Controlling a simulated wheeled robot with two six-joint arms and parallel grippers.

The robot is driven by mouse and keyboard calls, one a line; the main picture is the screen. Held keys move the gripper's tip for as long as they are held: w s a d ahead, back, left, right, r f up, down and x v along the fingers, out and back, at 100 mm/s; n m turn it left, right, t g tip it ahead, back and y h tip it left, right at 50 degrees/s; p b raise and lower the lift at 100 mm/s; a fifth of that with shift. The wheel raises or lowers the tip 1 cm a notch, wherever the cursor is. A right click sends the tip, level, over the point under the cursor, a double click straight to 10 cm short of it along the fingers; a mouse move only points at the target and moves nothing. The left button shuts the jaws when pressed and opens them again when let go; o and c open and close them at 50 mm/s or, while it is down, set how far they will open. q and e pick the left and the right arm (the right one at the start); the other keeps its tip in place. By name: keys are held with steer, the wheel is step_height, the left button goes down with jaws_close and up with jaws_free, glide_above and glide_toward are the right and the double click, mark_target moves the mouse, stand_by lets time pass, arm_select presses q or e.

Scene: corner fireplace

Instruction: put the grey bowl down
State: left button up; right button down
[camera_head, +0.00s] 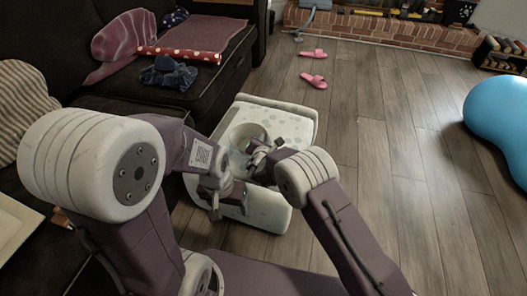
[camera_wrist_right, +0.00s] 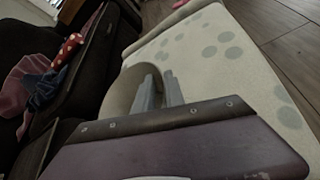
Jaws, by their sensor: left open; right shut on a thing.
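My right gripper (camera_head: 254,158) is shut on the bowl's near side. In the right wrist view, the two fingers (camera_wrist_right: 158,92) stand at the wall of the bowl (camera_wrist_right: 121,94), above the dotted tabletop (camera_wrist_right: 225,42). I cannot tell whether the bowl's base touches the top. My left gripper (camera_head: 228,194) is open and empty at the table's near left side, apart from the bowl.
A dark sofa (camera_head: 205,85) with cushions and a dark blue cloth (camera_head: 168,74) stands left of the table. Pink slippers (camera_head: 314,80) lie on the wooden floor behind it. The floor between is clear.

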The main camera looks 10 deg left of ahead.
steer(key=shift+w+a, duration=0.1)
steer(key=shift+a, duration=0.1)
step_height(320, 180, down, 4)
steer(key=b, duration=0.3)
steer(key=shift+f, duration=0.2)
steer(key=shift+r, duration=0.2)
steer(key=shift+f, duration=0.2)
steer(key=c, duration=1.4)
jaws_free()
steer(key=shift+r, duration=0.1)
